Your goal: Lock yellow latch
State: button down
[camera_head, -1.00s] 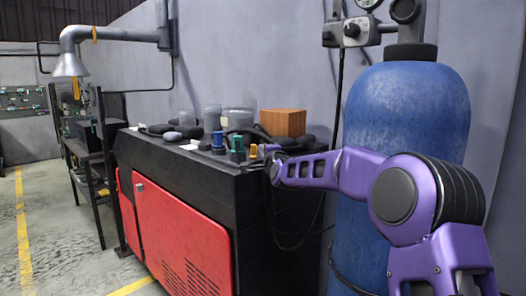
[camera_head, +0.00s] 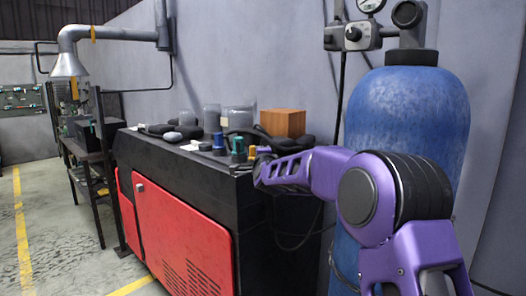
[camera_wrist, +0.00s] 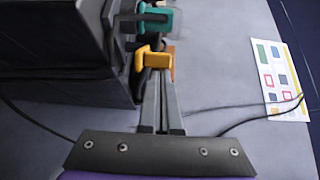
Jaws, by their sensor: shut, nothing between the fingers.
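The yellow latch (camera_wrist: 151,58) sticks out from the side of a dark block in the wrist view. In the head view the yellow latch (camera_head: 263,150) shows as a small patch at the right end of the cabinet top, close to the end of my arm. My gripper (camera_wrist: 158,72) is shut, with its two grey fingers together and nothing between them. Its fingertips reach the yellow latch, overlapping its right part in the wrist view; I cannot tell whether they touch it. A teal latch (camera_wrist: 158,18) sits just above the yellow one in the wrist view.
The black and red cabinet (camera_head: 185,235) carries a blue knob (camera_head: 218,141), a teal one (camera_head: 238,153), clear jars and a wooden box (camera_head: 283,123). A blue tank (camera_head: 405,110) stands behind my arm. A loose black cable (camera_wrist: 250,118) and printed sheet (camera_wrist: 281,82) lie right.

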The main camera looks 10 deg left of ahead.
jog(key=a+h+p, duration=0.1)
jog(key=a+p, duration=0.1)
jog(key=a, duration=0.1)
jog(key=a+m+h+p, duration=0.1)
jog(key=a, duration=0.3)
jog(key=shift+a+m+p, duration=0.1)
jog(key=shift+m+p, duration=0.2)
jog(key=shift+p, duration=0.05)
jog(key=shift+d+f, duration=0.1)
jog(key=shift+d, duration=0.1)
